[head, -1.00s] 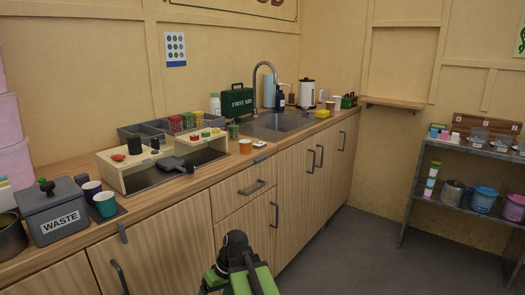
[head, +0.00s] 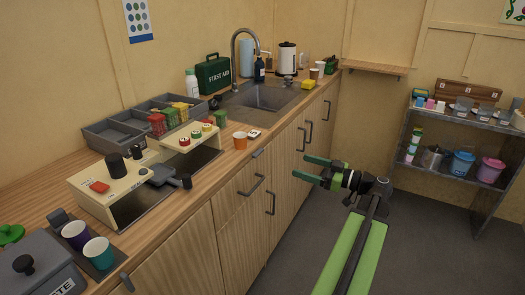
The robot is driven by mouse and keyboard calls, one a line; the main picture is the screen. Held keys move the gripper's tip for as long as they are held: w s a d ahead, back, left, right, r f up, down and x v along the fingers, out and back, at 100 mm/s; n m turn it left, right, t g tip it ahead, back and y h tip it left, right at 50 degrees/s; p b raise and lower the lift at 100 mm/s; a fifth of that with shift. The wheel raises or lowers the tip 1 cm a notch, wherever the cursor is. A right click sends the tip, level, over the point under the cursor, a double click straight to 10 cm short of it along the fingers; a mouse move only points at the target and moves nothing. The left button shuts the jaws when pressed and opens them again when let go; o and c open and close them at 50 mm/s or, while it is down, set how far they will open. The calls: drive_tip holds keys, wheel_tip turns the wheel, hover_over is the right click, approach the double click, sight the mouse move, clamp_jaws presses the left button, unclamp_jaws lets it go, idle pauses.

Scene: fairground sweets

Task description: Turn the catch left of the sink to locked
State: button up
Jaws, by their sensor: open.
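The sink (head: 265,96) is a grey basin with a tall curved tap (head: 234,60), set in the wooden counter. A small grey catch (head: 257,153) sits at the counter's front edge, left of and nearer than the sink, below a small white card (head: 254,134). It is too small to read whether it is locked. Another grey catch (head: 127,282) is on the front edge farther left. My gripper (head: 305,168) has green fingers, spread open and empty. It points left toward the cabinet fronts, to the right of the first catch and apart from it.
An orange cup (head: 240,140) stands behind the catch. A bar handle (head: 252,186) and other handles stick out from the cabinet fronts. A toy stove (head: 110,190) and a waste bin (head: 45,270) stand left. A metal shelf (head: 455,185) stands right. The floor between is clear.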

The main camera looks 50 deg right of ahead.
sight(260, 153)
drive_tip(key=x, duration=1.6)
drive_tip(key=shift+w+d, duration=0.1)
drive_tip(key=shift+w, duration=0.05)
